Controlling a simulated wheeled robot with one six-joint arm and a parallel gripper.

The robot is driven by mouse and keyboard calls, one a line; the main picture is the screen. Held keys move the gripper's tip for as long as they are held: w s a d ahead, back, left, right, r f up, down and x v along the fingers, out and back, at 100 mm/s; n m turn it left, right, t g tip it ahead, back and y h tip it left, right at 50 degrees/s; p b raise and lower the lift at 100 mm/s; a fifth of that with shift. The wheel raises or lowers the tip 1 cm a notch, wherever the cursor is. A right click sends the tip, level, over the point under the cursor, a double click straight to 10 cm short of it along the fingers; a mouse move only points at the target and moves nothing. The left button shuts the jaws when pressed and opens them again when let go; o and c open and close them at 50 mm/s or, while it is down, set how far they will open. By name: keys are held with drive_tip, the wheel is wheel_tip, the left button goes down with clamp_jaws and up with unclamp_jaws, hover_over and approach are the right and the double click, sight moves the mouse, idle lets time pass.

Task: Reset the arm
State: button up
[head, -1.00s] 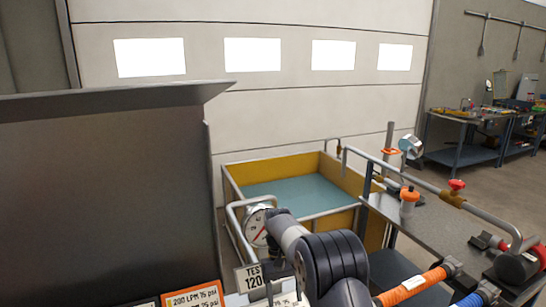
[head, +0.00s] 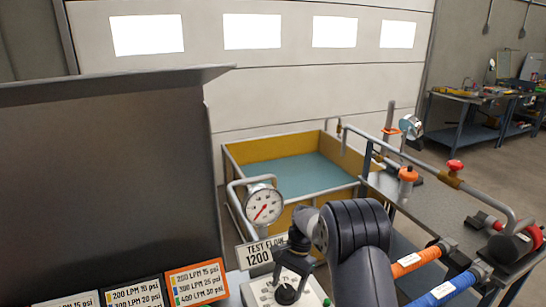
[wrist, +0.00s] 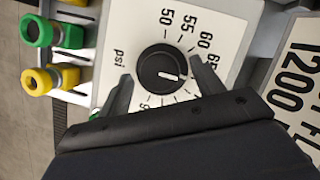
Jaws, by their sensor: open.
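My gripper (head: 290,270) points down over the white control panel (head: 318,292) in the head view. It is open, with a black knob (head: 287,294) below its fingers. In the wrist view my gripper (wrist: 165,84) has one finger on each side of the knob (wrist: 162,68), with a gap on both sides. My wrist hides the lower part of the dial. My arm bends down from the right.
A round gauge (head: 263,204) stands behind the gripper, above a test flow sign (head: 262,251). Green (wrist: 37,31) and yellow (wrist: 35,80) fittings sit beside the panel. An orange hose (head: 418,260) and a blue hose (head: 445,289) run at the right. A dark upright panel (head: 110,185) blocks the left.

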drive_tip(key=m, duration=0.2)
drive_tip(key=m+t+y, duration=0.1)
drive_tip(key=m, duration=0.1)
drive_tip(key=shift+s+d+m+p, duration=0.15)
drive_tip(key=shift+s+m+p, duration=0.05)
drive_tip(key=shift+m+p, duration=0.1)
drive_tip(key=m+t, duration=0.1)
drive_tip(key=m, duration=0.1)
drive_tip(key=m+t, duration=0.1)
drive_tip(key=m, duration=0.2)
drive_tip(key=shift+s+y+p, duration=0.15)
drive_tip(key=shift+y+p, duration=0.25)
drive_tip(key=shift+r, duration=0.1)
